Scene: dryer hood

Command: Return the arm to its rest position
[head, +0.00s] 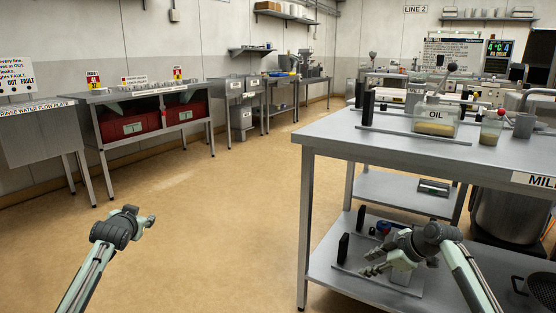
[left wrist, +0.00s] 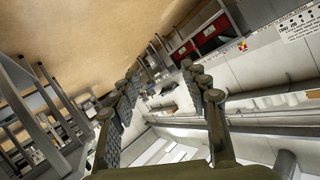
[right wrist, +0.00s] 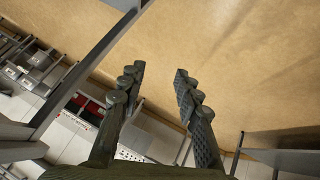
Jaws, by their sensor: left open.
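My left gripper (head: 145,219) is in the lower left of the head view, above the bare floor and away from furniture. In the left wrist view its fingers (left wrist: 160,88) stand apart with nothing between them. My right gripper (head: 372,263) appears against the lower shelf of the steel table in the head view; its exact distance from the shelf is hard to tell. In the right wrist view its fingers (right wrist: 158,82) are spread and empty, with floor behind them.
The steel table (head: 330,128) with an oil container (head: 436,115) fills the right side. Its lower shelf (head: 330,285) carries small items. A bench with red bins (head: 130,123) stands by the left wall. Open floor (head: 225,210) lies between.

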